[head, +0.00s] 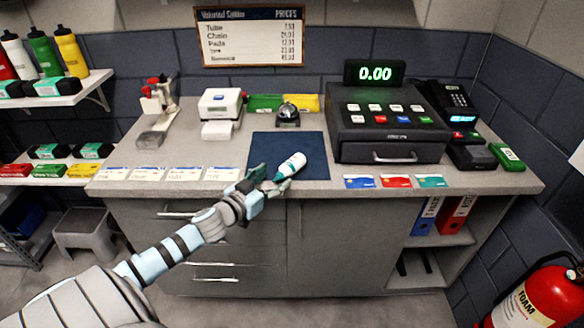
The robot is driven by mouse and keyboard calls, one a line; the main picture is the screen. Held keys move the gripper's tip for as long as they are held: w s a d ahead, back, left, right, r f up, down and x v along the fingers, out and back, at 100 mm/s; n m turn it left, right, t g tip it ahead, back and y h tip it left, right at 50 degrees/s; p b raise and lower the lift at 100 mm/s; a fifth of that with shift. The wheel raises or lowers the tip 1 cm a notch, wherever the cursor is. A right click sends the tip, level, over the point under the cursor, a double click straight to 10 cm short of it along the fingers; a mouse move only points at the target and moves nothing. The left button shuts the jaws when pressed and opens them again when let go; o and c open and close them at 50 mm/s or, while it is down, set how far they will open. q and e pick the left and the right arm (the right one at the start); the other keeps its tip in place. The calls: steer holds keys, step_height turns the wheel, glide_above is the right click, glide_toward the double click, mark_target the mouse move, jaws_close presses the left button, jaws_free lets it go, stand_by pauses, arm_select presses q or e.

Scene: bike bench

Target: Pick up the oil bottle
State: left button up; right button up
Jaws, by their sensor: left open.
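The oil bottle (293,163) is white with a teal end and appears to lie slantwise over the dark blue mat (263,148) on the counter. Its teal end points down and left, toward my left gripper (272,180). The left gripper is open at the front edge of the mat, with its fingers at either side of the bottle's teal end. I cannot tell whether the fingers touch the bottle. My right gripper is not in view.
A cash register (388,125) stands right of the mat, with three coloured cards (396,181) before it. White price labels (184,174) line the counter's front left. A bell (288,115) and a white printer (220,103) stand behind. Grey drawers (215,265) are below.

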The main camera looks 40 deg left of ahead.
mark_target(280, 175)
arm_select(q)
steer(key=w+b, duration=0.1)
steer(key=w+f+b, duration=0.1)
steer(key=w+b, duration=0.2)
steer(key=w, duration=0.1)
steer(key=shift+f, duration=0.25)
steer(key=shift+w+r, duration=0.1)
steer(key=shift+w, duration=0.1)
steer(key=shift+r, duration=0.1)
jaws_close()
